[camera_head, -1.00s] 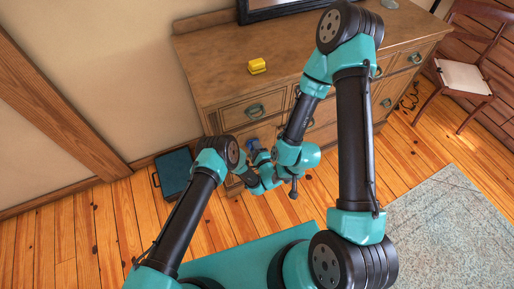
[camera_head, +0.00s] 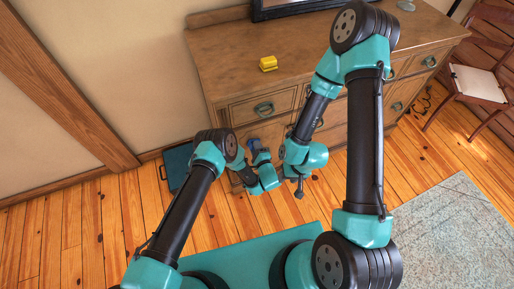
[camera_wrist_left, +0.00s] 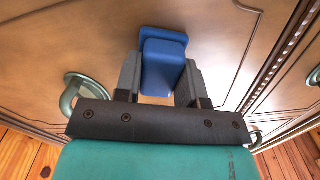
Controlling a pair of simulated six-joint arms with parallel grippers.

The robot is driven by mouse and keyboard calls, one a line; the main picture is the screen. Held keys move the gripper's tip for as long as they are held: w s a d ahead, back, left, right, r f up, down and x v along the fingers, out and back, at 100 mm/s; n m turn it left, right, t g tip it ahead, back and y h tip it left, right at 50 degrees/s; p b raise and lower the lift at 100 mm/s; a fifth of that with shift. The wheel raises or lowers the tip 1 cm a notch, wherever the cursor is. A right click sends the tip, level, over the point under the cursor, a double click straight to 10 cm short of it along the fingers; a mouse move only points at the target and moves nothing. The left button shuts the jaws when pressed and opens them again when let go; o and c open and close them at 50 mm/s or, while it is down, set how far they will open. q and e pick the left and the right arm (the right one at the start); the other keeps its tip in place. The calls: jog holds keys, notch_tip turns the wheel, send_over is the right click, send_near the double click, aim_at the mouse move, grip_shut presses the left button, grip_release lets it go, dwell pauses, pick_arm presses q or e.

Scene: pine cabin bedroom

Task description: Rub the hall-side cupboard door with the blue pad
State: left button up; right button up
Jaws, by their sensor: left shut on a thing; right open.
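The blue pad (camera_wrist_left: 163,62) is held between the two fingers of my left gripper (camera_wrist_left: 160,82), which is shut on it. In the head view the pad (camera_head: 254,146) shows small at the tip of my left gripper (camera_head: 258,156), low at the cabinet's front left. The pad faces a brown cupboard door (camera_wrist_left: 100,40) in the left wrist view; I cannot tell whether they touch. I cannot tell from the frames which door is the hall-side one. My right gripper (camera_head: 299,188) is open and empty, to the right of the left one.
A wooden cabinet (camera_head: 225,75) with drawers and ring handles stands ahead, a yellow object (camera_head: 268,63) on its top. A handle (camera_wrist_left: 72,92) juts out left of the pad. A dark teal case (camera_head: 176,165) is on the floor at left. A chair (camera_head: 478,80) stands at right.

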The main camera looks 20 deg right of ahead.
pick_arm(q)
jog(key=s, duration=0.6)
jog(key=shift+d, duration=0.4)
jog(key=shift+s, duration=0.1)
jog(key=shift+s+d, duration=0.15)
jog(key=shift+s, duration=1.3)
